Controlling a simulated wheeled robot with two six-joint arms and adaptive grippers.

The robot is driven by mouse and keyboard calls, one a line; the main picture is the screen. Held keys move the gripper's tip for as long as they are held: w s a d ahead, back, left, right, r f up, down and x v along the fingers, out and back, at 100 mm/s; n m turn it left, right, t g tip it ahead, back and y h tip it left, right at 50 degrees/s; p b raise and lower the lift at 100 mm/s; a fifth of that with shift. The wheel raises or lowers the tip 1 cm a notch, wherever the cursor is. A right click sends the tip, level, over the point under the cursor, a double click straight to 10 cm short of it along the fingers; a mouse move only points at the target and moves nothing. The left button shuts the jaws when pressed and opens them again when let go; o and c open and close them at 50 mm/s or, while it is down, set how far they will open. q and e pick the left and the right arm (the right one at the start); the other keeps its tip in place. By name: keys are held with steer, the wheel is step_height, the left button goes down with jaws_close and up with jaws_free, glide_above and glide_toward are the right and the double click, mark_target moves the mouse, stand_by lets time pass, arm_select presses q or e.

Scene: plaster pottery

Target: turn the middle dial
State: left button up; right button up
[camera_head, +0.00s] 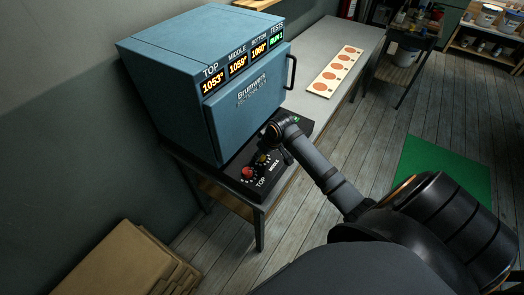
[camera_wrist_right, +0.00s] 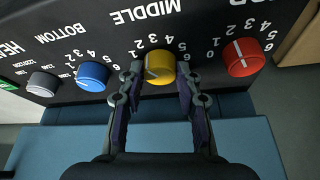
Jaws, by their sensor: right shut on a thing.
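The middle dial (camera_wrist_right: 160,66) is yellow and sits under the word MIDDLE on the black control panel (camera_wrist_right: 208,18). Its white pointer line is partly visible. My right gripper (camera_wrist_right: 160,80) is shut on the yellow dial, one finger on each side of it. In the head view the yellow dial (camera_head: 262,158) shows small beside the gripper, whose fingers are too small to make out. The red top dial (camera_wrist_right: 243,57) is to the right in the wrist view, and the blue bottom dial (camera_wrist_right: 92,75) is to the left. My left gripper is not in view.
A blue kiln (camera_head: 185,85) stands behind the panel, with a lit display and a closed door. A grey dial (camera_wrist_right: 43,83) is beyond the blue one. A board with orange discs (camera_head: 335,72) lies on the table (camera_head: 362,38).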

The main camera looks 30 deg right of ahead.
stand_by(0.4)
steer(key=o, duration=1.1)
steer(key=shift+o, duration=0.2)
steer(key=shift+r, duration=0.15)
steer(key=v, duration=1.1)
steer(key=shift+s+r, duration=0.25)
